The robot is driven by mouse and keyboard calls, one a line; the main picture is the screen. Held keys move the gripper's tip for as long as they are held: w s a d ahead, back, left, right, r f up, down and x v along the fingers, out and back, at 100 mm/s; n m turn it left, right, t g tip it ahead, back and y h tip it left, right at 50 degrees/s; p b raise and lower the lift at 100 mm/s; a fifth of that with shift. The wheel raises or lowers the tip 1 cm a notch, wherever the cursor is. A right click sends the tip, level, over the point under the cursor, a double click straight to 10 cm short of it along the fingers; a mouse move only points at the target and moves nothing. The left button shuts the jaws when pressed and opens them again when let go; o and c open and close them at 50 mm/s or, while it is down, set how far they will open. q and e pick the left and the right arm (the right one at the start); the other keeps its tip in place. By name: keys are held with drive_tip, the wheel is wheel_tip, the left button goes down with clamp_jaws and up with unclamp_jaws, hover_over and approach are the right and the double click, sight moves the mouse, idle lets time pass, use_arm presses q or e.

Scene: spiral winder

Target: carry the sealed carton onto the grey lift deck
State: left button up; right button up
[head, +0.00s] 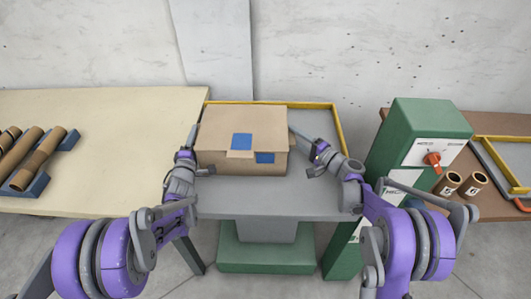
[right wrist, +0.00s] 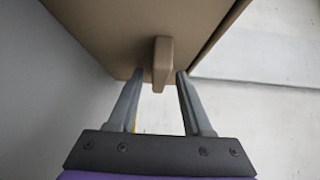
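The sealed carton (head: 215,120), brown with blue labels on its front, is over the grey lift deck (head: 285,203), which has a yellow rim at back and right. I cannot tell whether its bottom touches the deck. My right gripper (head: 300,136) is at the carton's right side. In the right wrist view, its fingers (right wrist: 159,76) are open on either side of a brown grip block (right wrist: 162,64) on the carton (right wrist: 130,25), with gaps showing on both sides. My left gripper (head: 192,138) is at the carton's left side; its fingertips are mostly hidden and its opening is unclear.
A cream table (head: 100,115) on the left holds brown tubes (head: 35,160) on blue cradles. A green machine cabinet (head: 405,140) with a red knob stands close right of the deck. Beyond it, a brown bench (head: 495,203) carries two short tubes and a yellow-edged tray.

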use_arm(q)
drive_tip(key=o, duration=0.8)
drive_tip(key=s, duration=1.2)
drive_tip(key=shift+a, duration=0.25)
use_arm(e)
drive_tip(key=o, duration=0.8)
wheel_tip(320, 180, up, 10)
drive_tip(key=shift+r, duration=0.1)
